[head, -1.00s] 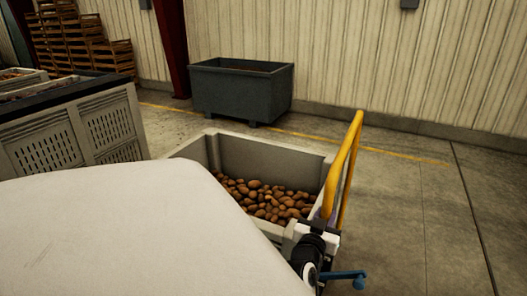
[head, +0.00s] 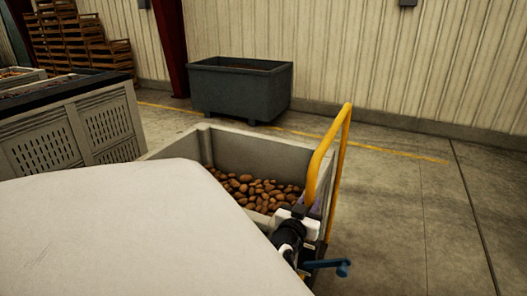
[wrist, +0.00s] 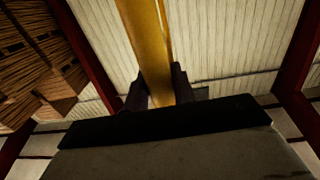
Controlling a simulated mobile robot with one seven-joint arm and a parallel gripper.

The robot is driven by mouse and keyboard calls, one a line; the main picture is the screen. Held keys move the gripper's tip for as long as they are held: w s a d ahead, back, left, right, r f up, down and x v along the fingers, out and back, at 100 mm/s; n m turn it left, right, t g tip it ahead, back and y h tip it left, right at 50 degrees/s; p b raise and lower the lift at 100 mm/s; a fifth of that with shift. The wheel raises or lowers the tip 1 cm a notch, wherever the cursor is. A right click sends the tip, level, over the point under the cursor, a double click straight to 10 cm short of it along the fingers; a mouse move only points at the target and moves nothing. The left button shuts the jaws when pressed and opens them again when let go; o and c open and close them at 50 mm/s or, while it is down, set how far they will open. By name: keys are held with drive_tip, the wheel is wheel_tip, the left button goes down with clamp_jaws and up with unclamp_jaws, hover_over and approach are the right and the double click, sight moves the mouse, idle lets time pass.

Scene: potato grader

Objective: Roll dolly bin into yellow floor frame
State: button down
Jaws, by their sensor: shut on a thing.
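The dolly bin (head: 258,150) is a grey open bin holding brown potatoes (head: 250,190), with a tall yellow push handle (head: 345,140) on its right side. My gripper (head: 300,212) is at the lower part of this handle, at the bin's right end. In the wrist view, the two dark fingers of my gripper (wrist: 158,92) are closed around the yellow handle bar (wrist: 143,40). A blue lever (head: 332,266) sticks out low beside the handle. The bin's wheels and near side are hidden. No yellow floor frame can be made out.
A thin yellow floor line (head: 385,151) runs along the back wall. A dark grey bin (head: 235,92) stands near that wall. A slatted crate (head: 65,133) stands at left, close to the dolly bin, with stacked wooden crates behind. The floor at right is clear.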

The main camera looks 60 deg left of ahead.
drive_tip(key=s+a+b, duration=0.3)
drive_tip(key=s+a, duration=0.3)
drive_tip(key=a, duration=0.3)
drive_tip(key=shift+s+a, duration=0.3)
drive_tip(key=shift+s, duration=0.1)
drive_tip(key=shift+s+a+n+y, duration=0.1)
drive_tip(key=shift+a+n+y, duration=0.05)
drive_tip(key=shift+n+y, duration=0.2)
drive_tip(key=s+a+b, duration=0.5)
drive_tip(key=s+a, duration=0.3)
drive_tip(key=a, duration=0.4)
drive_tip(key=shift+s+f+b, duration=0.15)
drive_tip(key=shift+s+b, duration=0.1)
drive_tip(key=shift+b, duration=0.1)
drive_tip(key=shift+w, duration=0.1)
